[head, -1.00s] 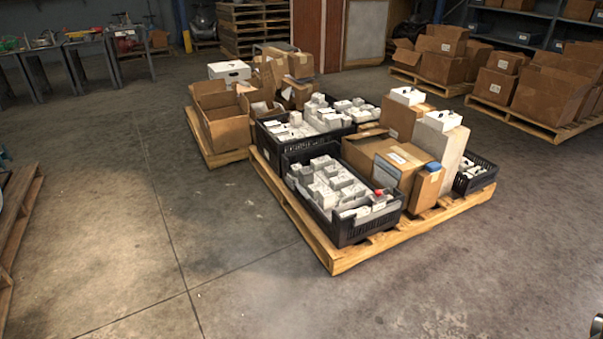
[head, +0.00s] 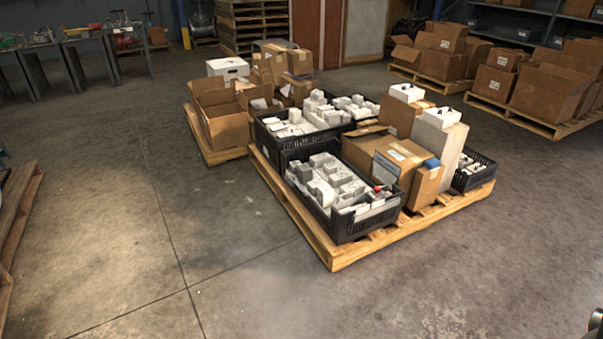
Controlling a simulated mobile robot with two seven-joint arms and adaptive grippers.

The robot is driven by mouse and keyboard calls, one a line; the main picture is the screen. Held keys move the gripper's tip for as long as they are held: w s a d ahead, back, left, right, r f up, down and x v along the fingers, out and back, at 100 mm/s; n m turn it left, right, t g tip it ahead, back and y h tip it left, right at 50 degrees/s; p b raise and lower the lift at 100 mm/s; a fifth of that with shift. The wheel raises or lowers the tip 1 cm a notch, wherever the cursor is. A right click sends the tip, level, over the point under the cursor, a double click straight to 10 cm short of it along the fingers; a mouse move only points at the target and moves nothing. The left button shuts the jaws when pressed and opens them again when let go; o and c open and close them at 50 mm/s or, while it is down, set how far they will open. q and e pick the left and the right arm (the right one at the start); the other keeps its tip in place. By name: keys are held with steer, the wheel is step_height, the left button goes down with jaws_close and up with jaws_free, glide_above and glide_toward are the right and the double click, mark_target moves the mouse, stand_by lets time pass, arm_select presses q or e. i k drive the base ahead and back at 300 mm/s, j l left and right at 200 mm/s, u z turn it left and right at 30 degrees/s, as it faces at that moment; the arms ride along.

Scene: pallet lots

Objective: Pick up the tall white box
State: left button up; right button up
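The tall white box (head: 436,150) stands upright at the right rear of the near wooden pallet (head: 336,258). A smaller white box (head: 442,117) with a dark mark sits on top of it. Brown cartons stand at its left and front, and they hide part of its lower side. A black crate (head: 474,177) stands close at its right. Neither of my grippers shows clearly. A small dark piece at the lower right edge may be part of my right arm.
Another pallet (head: 222,157) with an open carton (head: 222,128) stands behind left. Loaded pallets (head: 530,124) stand at the back right. The concrete floor in front is clear.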

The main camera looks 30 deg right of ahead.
mark_target(304, 171)
steer(key=u, duration=0.25)
steer(key=i, duration=3.1)
steer(key=i+z, duration=0.2)
steer(key=i, duration=0.2)
steer(key=i+j+z, duration=0.25)
steer(key=i, duration=0.2)
steer(key=i+z, duration=0.2)
steer(key=i, duration=0.2)
steer(key=z, duration=1.85)
